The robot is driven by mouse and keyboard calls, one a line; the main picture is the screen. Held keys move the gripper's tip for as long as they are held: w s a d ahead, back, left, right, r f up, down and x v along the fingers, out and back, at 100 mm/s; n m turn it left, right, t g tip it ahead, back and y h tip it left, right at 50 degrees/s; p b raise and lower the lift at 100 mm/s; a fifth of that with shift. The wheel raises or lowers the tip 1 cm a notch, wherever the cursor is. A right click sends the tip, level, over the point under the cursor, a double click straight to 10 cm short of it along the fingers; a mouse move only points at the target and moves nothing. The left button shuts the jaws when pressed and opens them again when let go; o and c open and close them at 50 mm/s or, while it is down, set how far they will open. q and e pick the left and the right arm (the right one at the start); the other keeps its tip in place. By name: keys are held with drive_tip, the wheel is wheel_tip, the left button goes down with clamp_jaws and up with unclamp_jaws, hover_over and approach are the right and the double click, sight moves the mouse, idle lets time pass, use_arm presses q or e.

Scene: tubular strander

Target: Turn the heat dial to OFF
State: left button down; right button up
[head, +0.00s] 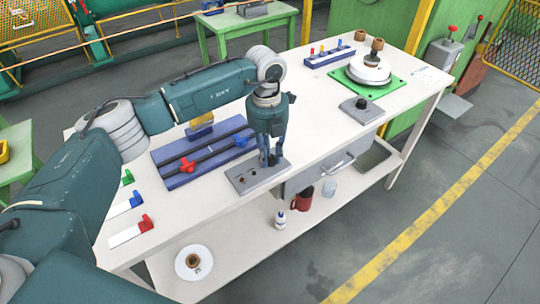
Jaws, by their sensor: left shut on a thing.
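A small grey panel (243,179) lies at the front edge of the white bench, with small dark round parts on its top. My left gripper (270,161) points down over the panel's right part and is shut on what I take to be the heat dial. The fingers hide most of that dial, and its pointer and any OFF mark cannot be made out. A second grey plate with a black knob (361,104) lies farther right on the bench. My right gripper is out of view.
A blue fixture (190,175) with a red handle lies left of the panel. A green plate with white discs (370,69) and a blue rack (329,58) stand at the back right. A drawer handle (336,167) sticks out below the bench's front edge.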

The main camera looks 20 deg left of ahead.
use_arm(q)
drive_tip(key=n, duration=0.5)
drive_tip(key=shift+w+r+n+b, duration=0.1)
drive_tip(key=shift+n+b, duration=0.2)
drive_tip(key=shift+b, duration=0.05)
drive_tip(key=n, duration=0.4)
drive_tip(key=shift+t, duration=0.3)
drive_tip(key=n, duration=0.6)
drive_tip(key=shift+r, duration=0.1)
drive_tip(key=n, duration=0.4)
drive_tip(key=shift+n+y, duration=0.3)
drive_tip(key=c, duration=1.5)
unclamp_jaws()
